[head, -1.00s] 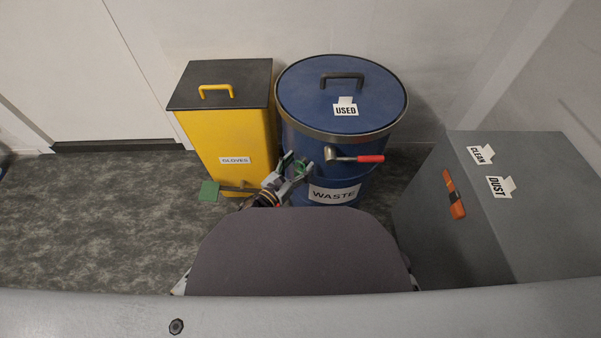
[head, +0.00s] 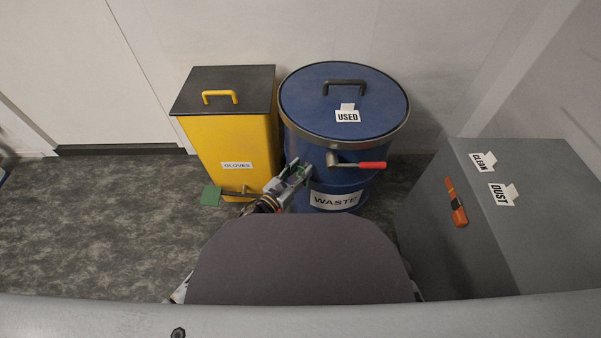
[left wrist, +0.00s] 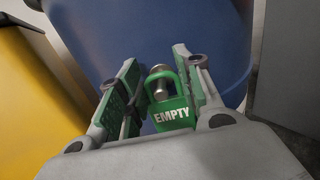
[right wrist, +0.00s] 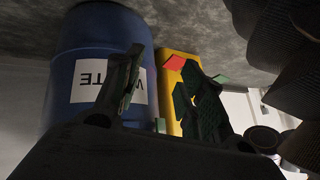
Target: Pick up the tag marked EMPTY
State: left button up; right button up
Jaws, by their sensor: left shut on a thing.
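The tag marked EMPTY (left wrist: 168,106) is green with white letters and has a loop at its top. It sits between the fingers of my left gripper (left wrist: 156,62) in the left wrist view, with a round metal piece at its loop. In the head view my left gripper (head: 294,174) is at the front of the blue WASTE drum (head: 300,150), shut on the tag. I cannot make out the tag there. My right gripper (right wrist: 163,62) shows only in the right wrist view, fingers apart with nothing seen between them.
A yellow GLOVES bin (head: 225,142) stands left of the drum. A red-handled lever (head: 358,165) sticks out from the drum. A USED tag (head: 347,115) lies on its lid. CLEAN (head: 484,161) and DUST (head: 503,194) tags are on the grey cabinet (head: 560,215) at right.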

pick_arm(q)
jog(key=shift+r, duration=0.2)
pick_arm(e)
jog(key=shift+s+r, duration=0.1)
pick_arm(q)
jog(key=shift+r+p, duration=0.4)
jog(key=shift+r, duration=0.2)
jog(key=p+v, duration=0.3)
jog(key=v, duration=1.5)
jog(key=shift+p, duration=0.4)
pick_arm(e)
notch_tip(320, 180, up, 8)
jog(key=d+g+h, duration=0.1)
jog(key=d, duration=0.1)
jog(key=shift+s+r+n+g, duration=0.25)
jog(key=shift+s+n+g, duration=0.05)
jog(key=shift+n+g, duration=0.1)
jog(key=shift+d, duration=0.1)
